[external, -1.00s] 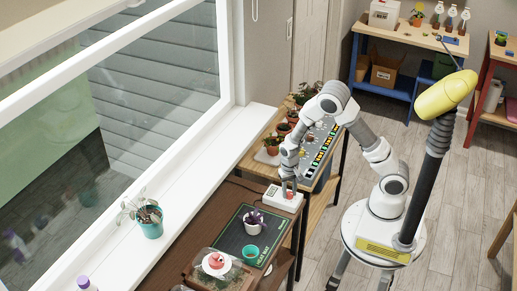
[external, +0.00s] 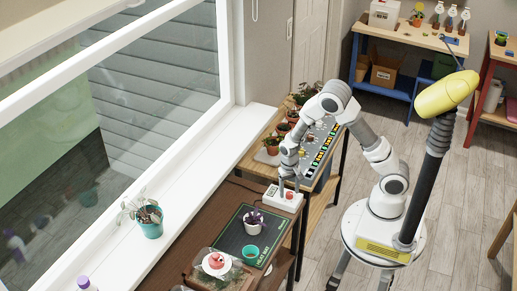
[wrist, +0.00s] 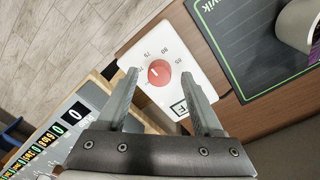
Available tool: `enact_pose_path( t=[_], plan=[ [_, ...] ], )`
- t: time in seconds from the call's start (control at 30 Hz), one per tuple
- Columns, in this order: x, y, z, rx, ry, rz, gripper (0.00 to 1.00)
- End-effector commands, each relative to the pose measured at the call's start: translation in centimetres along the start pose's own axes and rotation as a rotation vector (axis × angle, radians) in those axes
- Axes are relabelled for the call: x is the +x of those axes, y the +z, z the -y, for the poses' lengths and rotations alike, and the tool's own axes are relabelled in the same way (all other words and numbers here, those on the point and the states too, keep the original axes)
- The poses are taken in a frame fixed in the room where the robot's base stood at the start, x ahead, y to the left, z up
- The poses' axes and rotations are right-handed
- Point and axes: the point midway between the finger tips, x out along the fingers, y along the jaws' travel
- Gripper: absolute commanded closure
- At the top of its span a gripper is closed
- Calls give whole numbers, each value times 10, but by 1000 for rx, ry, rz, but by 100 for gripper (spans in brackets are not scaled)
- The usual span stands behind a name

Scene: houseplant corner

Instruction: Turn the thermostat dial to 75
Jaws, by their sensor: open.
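The thermostat is a white box (wrist: 183,45) with a round red dial (wrist: 158,72) and printed numbers around it, 75 and 80 among them. A small pale mark shows on the dial; I cannot tell exactly which number it points to. In the external view the thermostat (external: 276,200) sits at the far end of the dark brown table. My gripper (wrist: 159,76) is open, with one finger on each side of the dial and a gap to it. In the external view my gripper (external: 289,186) is directly over the thermostat.
A dark green mat (external: 233,238) lies beside the thermostat, with a white pot (external: 254,228) and a teal pot (external: 251,252) on it. A wooden bench with several potted plants (external: 272,146) and a grey panel with coloured labels (wrist: 58,128) adjoin the table.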

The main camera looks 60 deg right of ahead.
Motion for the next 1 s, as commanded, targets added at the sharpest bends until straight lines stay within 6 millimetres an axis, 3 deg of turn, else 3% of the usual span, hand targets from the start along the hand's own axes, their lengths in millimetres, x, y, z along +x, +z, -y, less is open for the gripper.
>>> enact_pose_path(
  t=[0.6, 0.8, 1.0],
  plan=[
    [-139, -1, 1, -1, -5, -4, 32],
    [-163, 0, 0, 0, -3, -3, 32],
    [-168, 0, 0, 1, 0, -1, 32]
  ],
)
